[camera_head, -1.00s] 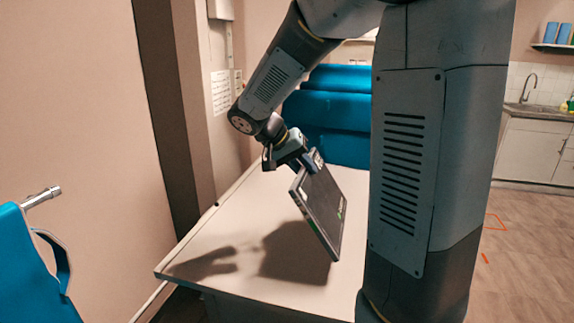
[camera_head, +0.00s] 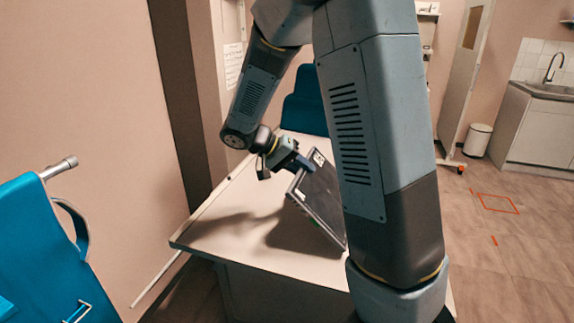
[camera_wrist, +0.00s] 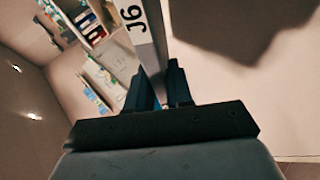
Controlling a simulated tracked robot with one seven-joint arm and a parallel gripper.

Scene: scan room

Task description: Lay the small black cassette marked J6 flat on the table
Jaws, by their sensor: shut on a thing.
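The small black cassette (camera_head: 320,203) is a thin dark panel with a pale edge. It hangs tilted over the table (camera_head: 215,240), its lower edge close to the top; I cannot tell whether it touches. My gripper (camera_head: 303,168) is shut on its upper edge. In the wrist view, my gripper (camera_wrist: 160,92) shows its two blue fingers on either side of the cassette's edge (camera_wrist: 143,38), which carries a white label reading J6. Part of the cassette is hidden behind my arm in the head view.
The white table top is bare around the cassette, with shadows on it. A blue padded seat (camera_head: 306,105) stands at the table's far end. A blue item with a metal rail (camera_head: 40,235) is at the left. A bin (camera_head: 477,139) and sink unit stand at the back right.

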